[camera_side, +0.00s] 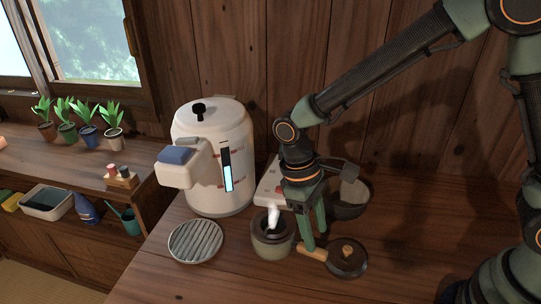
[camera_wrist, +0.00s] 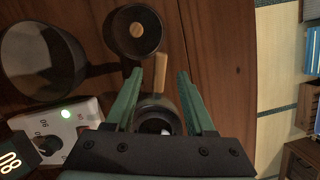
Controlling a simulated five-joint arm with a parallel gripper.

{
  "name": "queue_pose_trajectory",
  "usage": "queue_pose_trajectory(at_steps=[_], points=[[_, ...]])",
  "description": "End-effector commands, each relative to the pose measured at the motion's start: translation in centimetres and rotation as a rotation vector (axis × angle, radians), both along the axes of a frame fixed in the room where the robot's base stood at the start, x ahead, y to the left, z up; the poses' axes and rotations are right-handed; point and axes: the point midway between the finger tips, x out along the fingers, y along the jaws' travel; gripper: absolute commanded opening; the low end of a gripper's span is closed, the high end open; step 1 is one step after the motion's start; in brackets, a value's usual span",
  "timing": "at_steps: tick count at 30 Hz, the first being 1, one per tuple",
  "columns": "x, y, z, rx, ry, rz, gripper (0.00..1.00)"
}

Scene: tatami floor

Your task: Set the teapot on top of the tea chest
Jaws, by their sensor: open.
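A small dark grey-green teapot (camera_side: 271,246) stands on the wooden counter, with a white wisp or piece at its open top. A short wooden handle sticks out beside it. I cannot tell whether a finger touches the handle. I cannot make out a tea chest for sure.
A dark lid-like disc with a wooden knob (camera_side: 347,262) lies right of the handle. Behind are a dark bowl (camera_side: 347,205) and a white control box (camera_side: 268,187). A large white water dispenser (camera_side: 212,140) and a slatted round plate (camera_side: 195,241) are left. The front counter is clear.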

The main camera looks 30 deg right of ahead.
Motion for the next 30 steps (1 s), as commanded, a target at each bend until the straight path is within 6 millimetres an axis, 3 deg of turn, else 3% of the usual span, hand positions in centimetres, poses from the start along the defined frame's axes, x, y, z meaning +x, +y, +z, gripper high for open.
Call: queue_pose_trajectory(at_steps=[6,17,23,30], points=[[1.1,0.5,4.2,0.001,-0.003,0.000,0.55],[1.9,0.1,7.5,0.015,-0.029,-0.021,0.55],[2.1,-3.7,11.0,0.080,-0.177,-0.119,0.55],[1.1,-9.2,14.6,0.147,-0.410,-0.262,0.55]])
